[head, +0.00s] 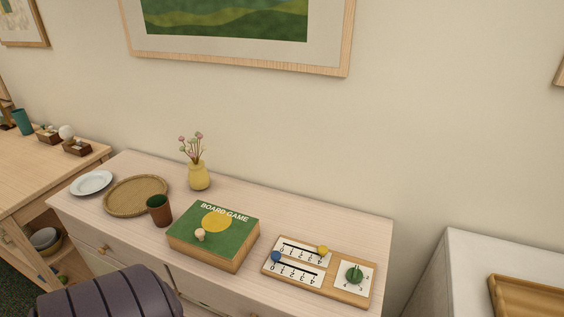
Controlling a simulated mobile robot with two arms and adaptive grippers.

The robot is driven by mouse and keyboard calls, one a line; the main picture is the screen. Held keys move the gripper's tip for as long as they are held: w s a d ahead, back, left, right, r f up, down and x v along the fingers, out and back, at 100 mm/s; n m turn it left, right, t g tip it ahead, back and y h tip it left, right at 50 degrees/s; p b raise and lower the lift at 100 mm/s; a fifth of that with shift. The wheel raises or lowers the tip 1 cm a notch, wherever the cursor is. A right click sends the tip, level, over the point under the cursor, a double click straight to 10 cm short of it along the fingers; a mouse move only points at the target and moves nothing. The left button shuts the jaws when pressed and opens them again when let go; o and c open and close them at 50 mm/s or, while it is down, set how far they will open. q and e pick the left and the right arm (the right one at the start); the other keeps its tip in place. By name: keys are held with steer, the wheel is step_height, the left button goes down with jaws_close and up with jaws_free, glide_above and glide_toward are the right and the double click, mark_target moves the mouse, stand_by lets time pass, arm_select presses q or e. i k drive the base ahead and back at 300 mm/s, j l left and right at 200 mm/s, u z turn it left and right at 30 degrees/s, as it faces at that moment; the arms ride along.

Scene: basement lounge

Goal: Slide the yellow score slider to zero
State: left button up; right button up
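The yellow score slider (323,250) is a small round knob at the right end of the upper track on the wooden score board (351,293). The track's digits are small; the zero seems to be at its left end. The blue slider (277,257) sits at the left end of the lower track. A green dial (354,274) is on a white number plate at the board's right. The board lies on the light wooden dresser, near its right end. Neither of my grippers shows in the head view.
A green board game box (214,236) with a small pale piece on top lies left of the board. A brown cup (159,210), woven tray (137,195), white plate (91,183) and yellow vase (199,175) stand farther left. A dark ribbed object (110,298) is in front.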

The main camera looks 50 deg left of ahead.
mark_target(323, 250)
steer(key=u, duration=1.3)
